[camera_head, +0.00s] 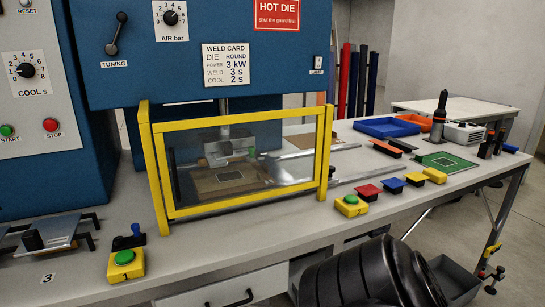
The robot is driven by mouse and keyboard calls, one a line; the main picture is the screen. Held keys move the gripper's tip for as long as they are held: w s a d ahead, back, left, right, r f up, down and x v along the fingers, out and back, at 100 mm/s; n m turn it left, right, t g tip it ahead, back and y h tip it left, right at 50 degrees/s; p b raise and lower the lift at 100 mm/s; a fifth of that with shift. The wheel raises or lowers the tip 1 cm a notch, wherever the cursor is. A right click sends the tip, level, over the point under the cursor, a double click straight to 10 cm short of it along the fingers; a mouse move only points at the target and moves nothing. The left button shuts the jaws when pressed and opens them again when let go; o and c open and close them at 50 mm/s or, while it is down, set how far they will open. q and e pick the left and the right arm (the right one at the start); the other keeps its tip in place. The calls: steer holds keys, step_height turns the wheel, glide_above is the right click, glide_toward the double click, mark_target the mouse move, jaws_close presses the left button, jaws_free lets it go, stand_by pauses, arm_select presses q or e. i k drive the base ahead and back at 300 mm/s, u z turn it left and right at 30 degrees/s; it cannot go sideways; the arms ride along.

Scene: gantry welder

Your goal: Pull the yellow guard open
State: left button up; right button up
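The yellow guard (245,207) is a yellow frame with a clear panel, standing upright on the bench in front of the welder's press area. Yellow side posts stand at its left and right. Through the panel I see the grey press head (229,146) above a brown plate (228,183) with a small dark-framed rectangle on it. No separate handle can be made out on the guard. Neither of my grippers shows in this view.
Green-topped yellow buttons stand at front left (125,265) and right (351,205) of the guard. A metal fixture (50,237) lies left. Several coloured blocks and a blue tray (387,127) are right. A large black rounded shape covers the bottom right.

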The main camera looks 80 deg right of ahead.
mark_target(158, 128)
steer(key=z, duration=2.2)
steer(key=k, duration=1.15)
steer(key=u, duration=1)
steer(key=i, duration=1.3)
steer(key=z, duration=0.15)
